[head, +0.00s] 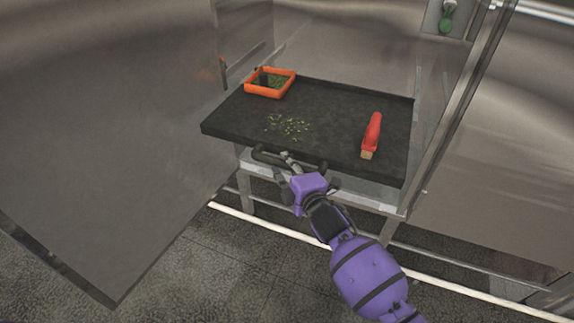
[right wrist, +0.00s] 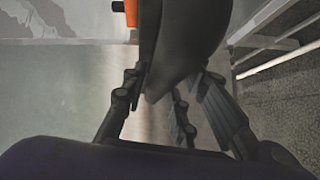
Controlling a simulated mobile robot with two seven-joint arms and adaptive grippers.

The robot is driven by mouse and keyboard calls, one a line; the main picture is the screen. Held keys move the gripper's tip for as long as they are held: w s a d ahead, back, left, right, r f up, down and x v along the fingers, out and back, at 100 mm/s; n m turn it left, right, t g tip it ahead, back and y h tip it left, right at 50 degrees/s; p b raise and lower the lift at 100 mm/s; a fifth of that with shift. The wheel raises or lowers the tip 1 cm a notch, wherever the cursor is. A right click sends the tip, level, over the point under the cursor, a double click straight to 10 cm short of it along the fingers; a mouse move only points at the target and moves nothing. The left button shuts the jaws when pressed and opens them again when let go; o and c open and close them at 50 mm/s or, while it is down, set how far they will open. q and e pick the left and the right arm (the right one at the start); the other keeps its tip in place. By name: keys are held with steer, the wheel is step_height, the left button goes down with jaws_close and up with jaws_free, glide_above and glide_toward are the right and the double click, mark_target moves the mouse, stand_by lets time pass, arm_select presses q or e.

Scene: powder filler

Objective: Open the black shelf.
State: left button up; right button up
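The black shelf (head: 335,100) is a flat dark tray inside a steel cabinet, and its front edge sticks out past the frame below. A dark bar handle (head: 316,165) runs along its front edge. My purple right gripper (head: 286,166) is at the left part of this handle, with its fingers around the bar. In the right wrist view a dark rounded piece, which looks like the handle (right wrist: 185,45), lies between the fingers of my right gripper (right wrist: 172,85), touching on both sides. My left gripper is not in view.
On the shelf are an orange-rimmed tray (head: 270,94) at the back left, scattered green-yellow bits (head: 287,125) and a red-handled brush (head: 372,132) at the right. A large steel door (head: 110,130) stands open at the left. The tiled floor (head: 220,265) in front is clear.

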steer(key=shift+o, duration=0.6)
steer(key=v, duration=1.2)
